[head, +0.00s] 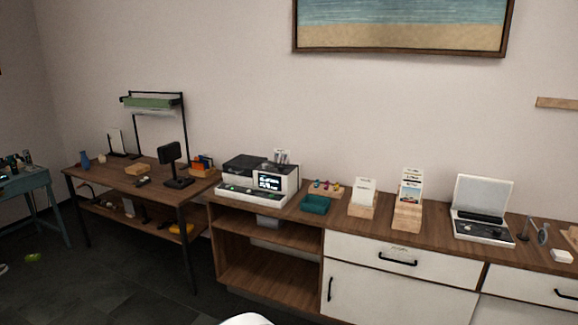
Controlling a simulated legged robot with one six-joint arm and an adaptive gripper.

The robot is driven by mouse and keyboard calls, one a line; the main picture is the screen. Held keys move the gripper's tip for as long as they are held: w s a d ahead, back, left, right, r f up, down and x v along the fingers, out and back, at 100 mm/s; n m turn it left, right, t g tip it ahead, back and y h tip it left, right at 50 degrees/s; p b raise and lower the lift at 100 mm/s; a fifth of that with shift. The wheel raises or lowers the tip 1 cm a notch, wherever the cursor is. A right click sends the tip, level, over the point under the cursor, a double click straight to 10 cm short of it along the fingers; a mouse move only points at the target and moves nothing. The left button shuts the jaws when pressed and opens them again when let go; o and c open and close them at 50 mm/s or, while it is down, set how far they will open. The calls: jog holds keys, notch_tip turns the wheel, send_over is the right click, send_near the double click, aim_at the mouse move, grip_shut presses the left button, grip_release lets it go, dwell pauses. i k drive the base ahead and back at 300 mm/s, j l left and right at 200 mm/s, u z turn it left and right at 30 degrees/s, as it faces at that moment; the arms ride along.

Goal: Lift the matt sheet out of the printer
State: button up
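A white and black machine with a lit screen, which looks like the printer (240,192), stands on the wooden counter right of the picture's centre-left. Small pale sheets (282,156) stand up at its back right. They are too small to tell which is matt or whether they sit in the machine. My gripper is not in view.
A teal tray (315,205), a block with coloured knobs (326,188) and wooden card holders (362,205) (407,216) stand right of the machine. Farther right is a white device with a raised lid (484,232). A desk (110,178) stands left. Dark floor (140,285) is open in front.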

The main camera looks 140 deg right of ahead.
aim_at(282, 157)
jog(key=z, duration=4.65)
jog(key=i+j+z, duration=0.15)
jog(key=i, duration=0.15)
jog(key=i+j+z, duration=0.15)
jog(key=i+j, duration=0.15)
jog(key=i, duration=0.5)
jog(key=i+j+z, duration=0.15)
jog(key=i+j, duration=0.25)
jog(key=i, duration=0.35)
jog(key=i+j+z, duration=0.15)
jog(key=i+j, duration=0.35)
jog(key=i, duration=0.25)
jog(key=i+j+z, duration=0.15)
jog(key=i+j, duration=0.4)
jog(key=i, duration=0.2)
